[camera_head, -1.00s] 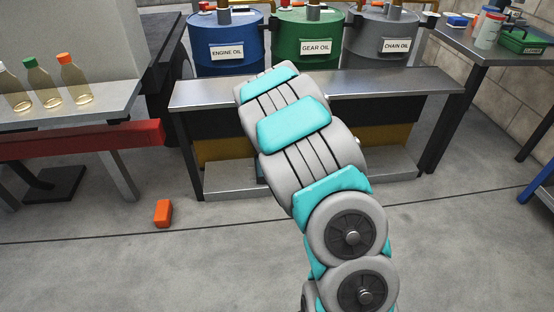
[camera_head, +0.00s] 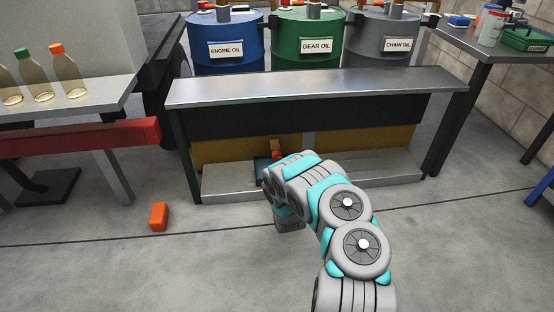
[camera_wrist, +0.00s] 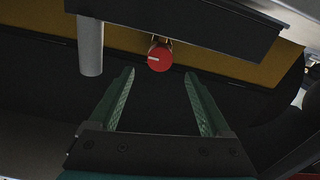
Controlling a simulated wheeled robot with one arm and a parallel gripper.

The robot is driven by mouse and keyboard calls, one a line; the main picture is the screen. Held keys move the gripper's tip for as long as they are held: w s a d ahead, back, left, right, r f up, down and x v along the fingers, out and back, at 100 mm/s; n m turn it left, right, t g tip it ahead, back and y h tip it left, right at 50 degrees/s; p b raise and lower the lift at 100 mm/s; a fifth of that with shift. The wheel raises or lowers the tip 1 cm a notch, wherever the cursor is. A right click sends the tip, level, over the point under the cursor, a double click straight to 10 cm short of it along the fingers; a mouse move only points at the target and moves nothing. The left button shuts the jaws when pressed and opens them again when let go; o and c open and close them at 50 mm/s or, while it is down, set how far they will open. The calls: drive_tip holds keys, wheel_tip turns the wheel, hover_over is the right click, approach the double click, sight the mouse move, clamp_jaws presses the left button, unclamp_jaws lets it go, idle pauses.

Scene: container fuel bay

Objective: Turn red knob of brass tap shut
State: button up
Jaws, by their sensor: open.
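The red knob (camera_wrist: 159,57) of the brass tap shows face-on in the wrist view, with a white line across it lying roughly level. A little brass (camera_wrist: 158,40) shows behind and above the knob. In the head view the red knob (camera_head: 277,154) and the brass tap (camera_head: 275,143) sit low on the yellow panel under the bench, just beyond my arm. My gripper (camera_wrist: 158,75) is open and empty, its two green fingers pointing toward the knob and spread to either side below it. The fingers appear apart from the knob. In the head view my arm hides the gripper.
A metal bench (camera_head: 310,88) overhangs the tap, with a low shelf (camera_head: 232,183) below. A grey post (camera_wrist: 90,46) stands left of the knob in the wrist view. Blue (camera_head: 226,43), green (camera_head: 307,40) and grey drums stand behind. An orange block (camera_head: 158,216) lies on the floor.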

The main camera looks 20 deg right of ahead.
sight(277, 155)
drive_tip(key=b+x, duration=0.1)
drive_tip(key=x, duration=0.5)
drive_tip(key=shift+f+b, duration=0.15)
drive_tip(key=shift+b, duration=0.2)
drive_tip(key=shift+x, duration=0.8)
drive_tip(key=shift+c, duration=0.4)
clamp_jaws()
